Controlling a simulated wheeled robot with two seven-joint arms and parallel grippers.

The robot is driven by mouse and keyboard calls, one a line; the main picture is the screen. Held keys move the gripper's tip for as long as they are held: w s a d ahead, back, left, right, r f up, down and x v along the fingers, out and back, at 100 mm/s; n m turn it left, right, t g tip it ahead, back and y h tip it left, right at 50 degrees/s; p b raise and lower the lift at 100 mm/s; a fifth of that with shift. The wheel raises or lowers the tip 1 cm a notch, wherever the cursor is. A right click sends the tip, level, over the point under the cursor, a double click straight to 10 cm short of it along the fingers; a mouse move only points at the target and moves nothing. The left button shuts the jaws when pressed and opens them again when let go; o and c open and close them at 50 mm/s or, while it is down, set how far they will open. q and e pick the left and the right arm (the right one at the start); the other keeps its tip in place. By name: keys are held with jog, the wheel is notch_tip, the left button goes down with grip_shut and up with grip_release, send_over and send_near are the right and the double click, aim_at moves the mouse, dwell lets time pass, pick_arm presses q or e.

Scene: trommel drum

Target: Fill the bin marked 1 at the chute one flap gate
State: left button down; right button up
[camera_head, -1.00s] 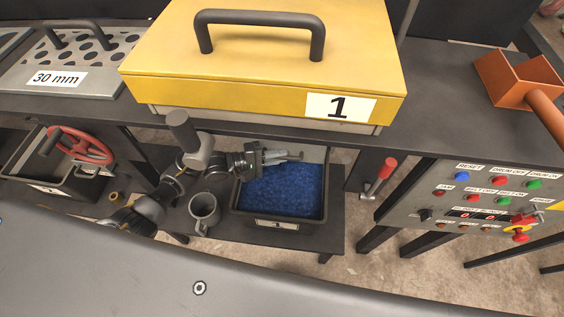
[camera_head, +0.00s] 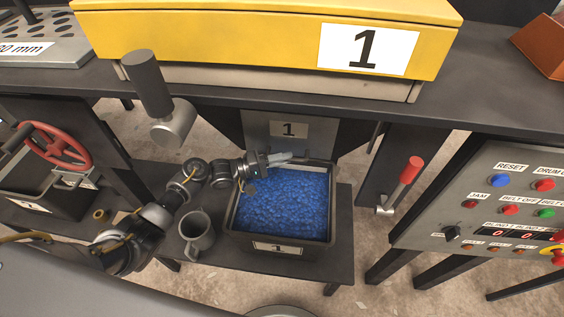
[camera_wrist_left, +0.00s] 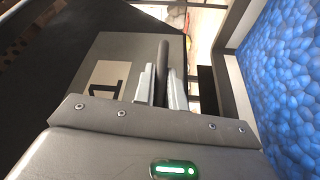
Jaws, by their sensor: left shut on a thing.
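The bin marked 1 (camera_head: 331,215) is a dark open box on a low shelf. Blue pieces (camera_head: 283,200) cover its inside to near the rim; they also show at the right of the left wrist view (camera_wrist_left: 285,70). A grey plate marked 1 at the chute one flap gate (camera_head: 272,127) hangs behind the bin, under the yellow box. My left gripper (camera_head: 284,157) is over the bin's back left edge. In the left wrist view its fingers (camera_wrist_left: 161,88) are shut on a dark bar handle (camera_wrist_left: 162,60) in front of the plate. My right gripper is out of view.
A grey mug (camera_head: 197,232) stands left of the bin. A red-handled lever (camera_head: 407,175) and a button panel (camera_head: 490,210) are at the right. A red handwheel (camera_head: 58,148) is at the left. The table edge (camera_head: 300,108) overhangs the bin.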

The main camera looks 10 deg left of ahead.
pick_arm(q)
jog(key=shift+w, duration=0.1)
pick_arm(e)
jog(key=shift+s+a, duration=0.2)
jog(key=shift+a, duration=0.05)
pick_arm(q)
jog(key=c, duration=1.5)
grip_release()
jog(key=shift+w, duration=0.1)
jog(key=shift+o, duration=0.2)
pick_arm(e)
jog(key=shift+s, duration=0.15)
pick_arm(q)
jog(key=r+v, duration=0.1)
jog(key=v, duration=1)
jog(key=shift+f+b, duration=0.35)
jog(key=shift+f, duration=0.1)
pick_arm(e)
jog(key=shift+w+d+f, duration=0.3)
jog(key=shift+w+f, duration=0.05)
